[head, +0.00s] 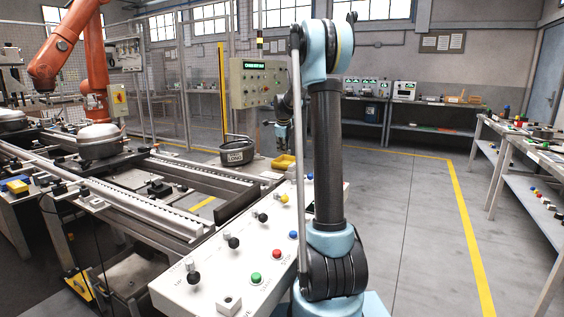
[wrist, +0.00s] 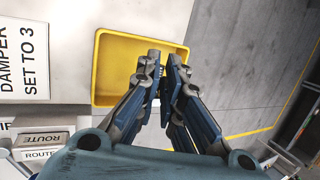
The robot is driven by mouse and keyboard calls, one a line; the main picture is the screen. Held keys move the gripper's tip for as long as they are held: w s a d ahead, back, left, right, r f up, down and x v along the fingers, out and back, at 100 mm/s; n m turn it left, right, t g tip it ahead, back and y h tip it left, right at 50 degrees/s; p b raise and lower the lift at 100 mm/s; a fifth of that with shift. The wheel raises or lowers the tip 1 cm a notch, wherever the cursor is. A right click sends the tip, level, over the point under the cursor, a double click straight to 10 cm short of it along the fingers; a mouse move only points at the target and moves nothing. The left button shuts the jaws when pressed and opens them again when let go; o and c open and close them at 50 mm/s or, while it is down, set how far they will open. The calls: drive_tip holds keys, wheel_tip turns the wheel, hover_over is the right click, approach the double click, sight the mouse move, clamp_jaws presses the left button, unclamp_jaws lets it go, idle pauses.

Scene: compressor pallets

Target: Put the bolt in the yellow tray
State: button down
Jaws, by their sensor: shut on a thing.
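The yellow tray (wrist: 115,75) fills the upper middle of the wrist view. It also shows in the head view (head: 283,163), at the far end of the bench by a black round tub. My gripper (wrist: 165,72) is over the tray, its fingertips close together above the tray's right part. It is shut on the bolt, which is mostly hidden between the fingers; only a small grey bit shows at the tips. In the head view the gripper is small and partly hidden behind my arm.
The black tub (head: 237,151) stands left of the tray. A control box with a green display (head: 258,83) rises behind. A white panel with knobs and buttons (head: 245,250) lies nearer. A label reading "DAMPER SET TO 3" (wrist: 22,58) is left of the tray. Grey floor lies to the right.

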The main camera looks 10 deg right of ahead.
drive_tip(key=shift+f, duration=2.7)
drive_tip(key=c, duration=2)
unclamp_jaws()
drive_tip(key=v, duration=1.2)
